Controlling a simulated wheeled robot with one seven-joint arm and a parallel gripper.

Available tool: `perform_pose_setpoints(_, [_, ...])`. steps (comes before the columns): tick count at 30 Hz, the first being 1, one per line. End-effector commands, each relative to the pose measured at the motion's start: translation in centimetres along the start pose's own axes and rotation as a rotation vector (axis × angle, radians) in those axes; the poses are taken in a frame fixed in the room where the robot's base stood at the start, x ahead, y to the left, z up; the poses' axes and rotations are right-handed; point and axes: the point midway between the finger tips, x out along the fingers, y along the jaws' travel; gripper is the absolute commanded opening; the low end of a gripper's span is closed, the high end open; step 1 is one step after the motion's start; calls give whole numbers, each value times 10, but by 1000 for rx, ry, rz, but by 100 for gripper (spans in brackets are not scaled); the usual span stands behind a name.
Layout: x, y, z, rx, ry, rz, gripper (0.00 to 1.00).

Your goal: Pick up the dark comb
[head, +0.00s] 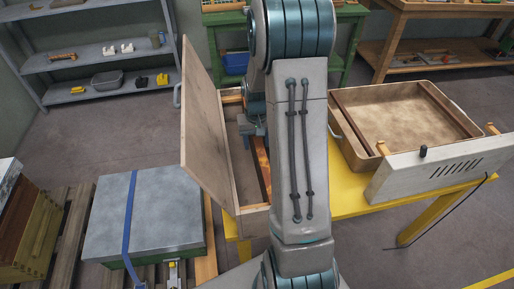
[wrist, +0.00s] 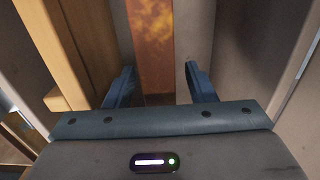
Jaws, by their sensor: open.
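A narrow amber-brown comb (head: 262,168) stands inside an open wooden box (head: 248,219), partly hidden by my arm. In the wrist view the comb (wrist: 152,40), mottled orange and brown, runs down between my fingers. My gripper (wrist: 160,88) is open, with one blue finger on each side of the comb's line and a gap on both sides. In the head view my gripper (head: 253,131) is inside the box, mostly hidden behind my arm. I cannot tell how far the fingertips are from the comb.
A pale wooden frame (wrist: 62,60) is close to the left finger. The box's raised wooden panel (head: 210,130) stands at its left. A strapped grey-topped hive (head: 165,212) is left.

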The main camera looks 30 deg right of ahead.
Motion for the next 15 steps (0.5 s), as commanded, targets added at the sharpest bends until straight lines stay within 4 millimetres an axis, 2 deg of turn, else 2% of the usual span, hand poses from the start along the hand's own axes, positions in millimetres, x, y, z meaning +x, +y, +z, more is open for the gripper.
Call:
perform_pose_setpoints(7, [3,0,0,0,1,0,50])
perform_pose_setpoints(8, [3,0,0,0,1,0,47])
perform_pose_setpoints(12, [3,0,0,0,1,0,8])
perform_pose_setpoints(13, [3,0,0,0,1,0,4])
perform_pose_setpoints(15, [2,0,0,0,2,0,4])
